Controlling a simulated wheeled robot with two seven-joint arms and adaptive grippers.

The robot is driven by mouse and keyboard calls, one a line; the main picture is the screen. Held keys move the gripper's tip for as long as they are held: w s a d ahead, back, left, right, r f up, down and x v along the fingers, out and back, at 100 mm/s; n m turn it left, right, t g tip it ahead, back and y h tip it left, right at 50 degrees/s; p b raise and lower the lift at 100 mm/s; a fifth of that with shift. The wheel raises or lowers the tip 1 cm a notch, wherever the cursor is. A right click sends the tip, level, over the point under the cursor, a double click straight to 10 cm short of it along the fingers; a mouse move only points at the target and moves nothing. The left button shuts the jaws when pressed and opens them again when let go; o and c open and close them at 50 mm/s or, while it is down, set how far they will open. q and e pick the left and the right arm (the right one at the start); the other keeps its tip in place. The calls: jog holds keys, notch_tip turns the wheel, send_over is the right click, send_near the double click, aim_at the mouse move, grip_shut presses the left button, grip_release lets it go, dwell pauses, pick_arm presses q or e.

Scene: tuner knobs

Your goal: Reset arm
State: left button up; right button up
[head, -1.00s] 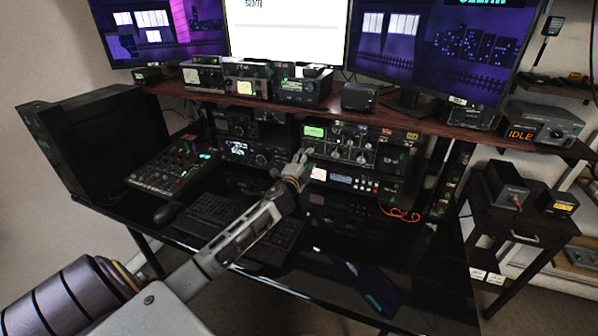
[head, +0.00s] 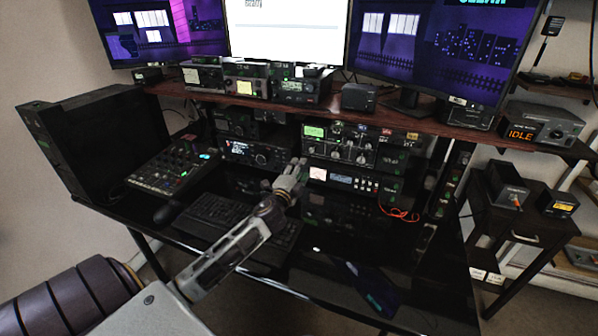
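My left arm comes in from the lower left, and its gripper (head: 298,163) is over the desk in front of the stacked radio units. The fingers are small and dark here, and I cannot tell whether they are open or shut. No held object shows. The tuner unit with a green display and several knobs (head: 340,146) is just to the right of and behind the fingertips. A unit with a lit dial (head: 352,181) is below it. A gap appears between the fingers and the knobs, though depth is hard to judge. My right gripper is not in view.
A keyboard (head: 215,214) and a mixer (head: 175,168) are on the black desk, left of the gripper. A wooden shelf (head: 430,119) with small devices and monitors is above. A red cable (head: 400,214) lies at right. The desk's front middle is mostly clear.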

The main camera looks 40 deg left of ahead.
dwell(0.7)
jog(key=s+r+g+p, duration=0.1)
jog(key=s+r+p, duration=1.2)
jog(key=p, duration=0.8)
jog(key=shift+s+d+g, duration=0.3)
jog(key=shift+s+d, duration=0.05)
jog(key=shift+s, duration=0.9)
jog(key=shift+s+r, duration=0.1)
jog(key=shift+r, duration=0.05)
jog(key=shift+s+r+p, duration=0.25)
jog(key=shift+p, duration=0.3)
